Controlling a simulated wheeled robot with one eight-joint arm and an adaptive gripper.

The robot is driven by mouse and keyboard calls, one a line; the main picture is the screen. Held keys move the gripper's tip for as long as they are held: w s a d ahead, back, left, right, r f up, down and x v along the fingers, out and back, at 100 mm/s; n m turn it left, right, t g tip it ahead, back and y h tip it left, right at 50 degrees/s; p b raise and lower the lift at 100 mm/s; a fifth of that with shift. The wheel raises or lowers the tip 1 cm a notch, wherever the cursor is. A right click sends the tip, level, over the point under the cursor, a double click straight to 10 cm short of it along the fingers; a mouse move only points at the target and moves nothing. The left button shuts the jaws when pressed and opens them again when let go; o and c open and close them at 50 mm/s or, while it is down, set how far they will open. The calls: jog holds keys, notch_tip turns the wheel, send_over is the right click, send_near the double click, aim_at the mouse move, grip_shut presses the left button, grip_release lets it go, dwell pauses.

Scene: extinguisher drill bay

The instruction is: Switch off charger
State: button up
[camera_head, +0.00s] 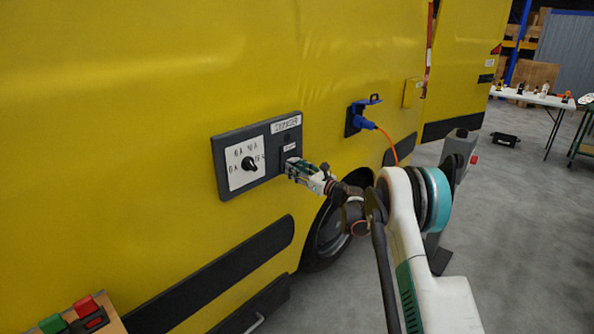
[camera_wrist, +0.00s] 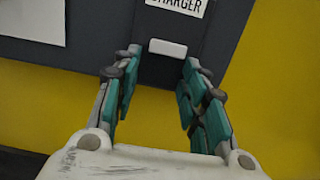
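The charger panel (camera_head: 221,162) is a dark grey box on the yellow van side. Its left part is a white plate (camera_head: 236,178) with a black rotary knob (camera_head: 249,163). Its right part has a CHARGER label (camera_head: 287,124), a dark switch area and a small white label (camera_head: 290,147). In the wrist view the CHARGER label (camera_wrist: 181,5) is at the top edge, with a small white piece (camera_wrist: 168,47) below it. My gripper (camera_wrist: 161,64) is open, its teal-padded fingers on either side just below this piece. Contact and switch position cannot be told.
A blue plug (camera_head: 362,122) with an orange cable (camera_head: 388,142) is in the van side to the right. A grey post (camera_head: 460,150) stands behind my arm. A box with red and green buttons (camera_head: 84,310) is at lower left.

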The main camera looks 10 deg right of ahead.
dwell(0.3)
jog(key=v, duration=1.2)
